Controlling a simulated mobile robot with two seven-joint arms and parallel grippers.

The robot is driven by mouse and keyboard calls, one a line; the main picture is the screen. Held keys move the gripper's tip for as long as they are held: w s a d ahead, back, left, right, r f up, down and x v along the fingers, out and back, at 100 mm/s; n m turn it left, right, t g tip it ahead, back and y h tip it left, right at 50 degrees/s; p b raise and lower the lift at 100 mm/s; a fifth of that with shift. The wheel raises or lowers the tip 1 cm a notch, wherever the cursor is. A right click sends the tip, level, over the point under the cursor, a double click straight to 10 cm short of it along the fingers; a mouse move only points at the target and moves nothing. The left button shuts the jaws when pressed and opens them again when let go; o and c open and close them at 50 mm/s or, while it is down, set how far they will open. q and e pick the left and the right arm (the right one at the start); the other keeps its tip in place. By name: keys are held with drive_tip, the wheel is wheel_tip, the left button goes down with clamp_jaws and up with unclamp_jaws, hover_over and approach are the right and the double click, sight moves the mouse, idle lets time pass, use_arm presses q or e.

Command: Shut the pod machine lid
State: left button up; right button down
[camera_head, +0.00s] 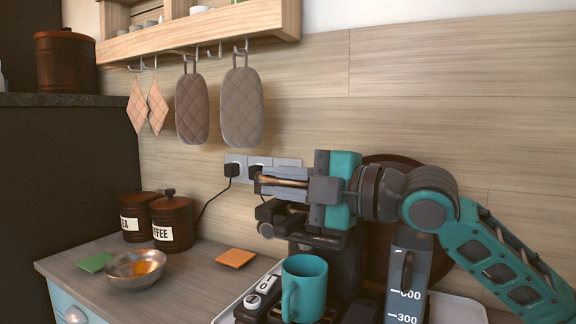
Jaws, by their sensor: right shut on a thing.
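The pod machine (345,270) stands at the lower right, dark, with a teal mug (304,288) at its front and a clear tank with white marks (408,285) on its right side. My right gripper (268,181) reaches in from the right above the machine, fingers pointing left. It is shut on a brass-coloured bar, which appears to be the handle of the pod machine lid (284,181). Dark parts of the machine's head show just below the fingers. My gripper and arm hide much of the lid, so its exact angle is hard to tell. My left gripper is out of view.
A metal bowl (125,279), two brown canisters (172,226), a green square (95,262) and an orange square (235,258) are on the counter to the left. Wall sockets (286,162) are behind the gripper. Oven mitts (242,105) hang above.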

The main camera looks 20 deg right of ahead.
sight(280, 226)
drive_tip(key=shift+s+a+f+n, duration=0.15)
drive_tip(key=shift+f+n, duration=0.25)
drive_tip(key=shift+f, duration=0.15)
drive_tip(key=shift+s+a+f+n, duration=0.1)
drive_tip(key=shift+f+n, duration=0.3)
drive_tip(key=shift+f, duration=0.1)
drive_tip(key=shift+f+b, duration=0.35)
drive_tip(key=shift+a+f+n, duration=0.1)
drive_tip(key=shift+f+n, duration=0.05)
drive_tip(key=shift+n, duration=0.15)
drive_tip(key=c, duration=1.5)
unclamp_jaws()
drive_tip(key=shift+c, duration=0.2)
drive_tip(key=o, duration=0.4)
drive_tip(key=shift+s, duration=0.1)
drive_tip(key=shift+o, duration=0.3)
